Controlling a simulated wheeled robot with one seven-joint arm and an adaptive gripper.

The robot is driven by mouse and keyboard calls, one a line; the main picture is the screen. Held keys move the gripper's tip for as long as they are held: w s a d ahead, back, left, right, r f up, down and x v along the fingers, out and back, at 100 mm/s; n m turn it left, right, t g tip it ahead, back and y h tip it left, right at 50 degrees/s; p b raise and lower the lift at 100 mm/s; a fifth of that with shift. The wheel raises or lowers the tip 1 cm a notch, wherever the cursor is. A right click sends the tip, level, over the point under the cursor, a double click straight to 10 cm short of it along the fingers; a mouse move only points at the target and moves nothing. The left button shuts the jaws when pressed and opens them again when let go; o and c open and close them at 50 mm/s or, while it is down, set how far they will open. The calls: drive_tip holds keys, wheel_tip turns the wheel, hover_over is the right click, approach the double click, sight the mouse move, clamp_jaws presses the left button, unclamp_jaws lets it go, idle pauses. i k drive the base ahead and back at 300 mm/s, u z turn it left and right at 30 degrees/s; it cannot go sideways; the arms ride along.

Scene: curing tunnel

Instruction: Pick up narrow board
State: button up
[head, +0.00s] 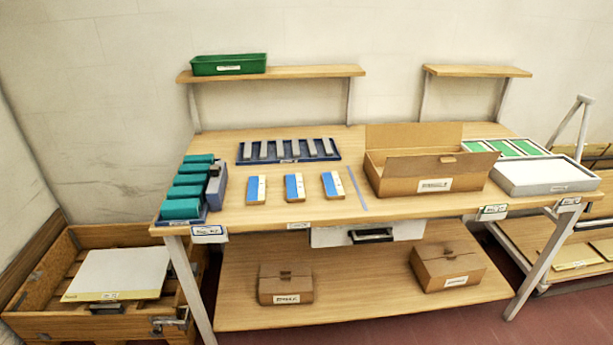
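No single item is clearly marked as the narrow board. Several narrow grey strips (279,150) stand side by side in a dark blue tray (243,155) at the back of the wooden table (400,205). Three small wood-coloured pieces with blue and white tops lie apart in a row in front: a left one (256,189), a middle one (294,187) and a right one (333,186). I cannot tell which of these is the narrow board. My gripper is not in view.
Teal blocks (181,208) fill a blue tray at the table's left end. An open cardboard box (420,178) stands right of centre, beside a grey-topped tray (545,177). Shelves (300,72) overhang the back. A wooden crate (40,270) stands at floor left.

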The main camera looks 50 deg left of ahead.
sight(333, 189)
drive_tip(key=u, duration=1.6)
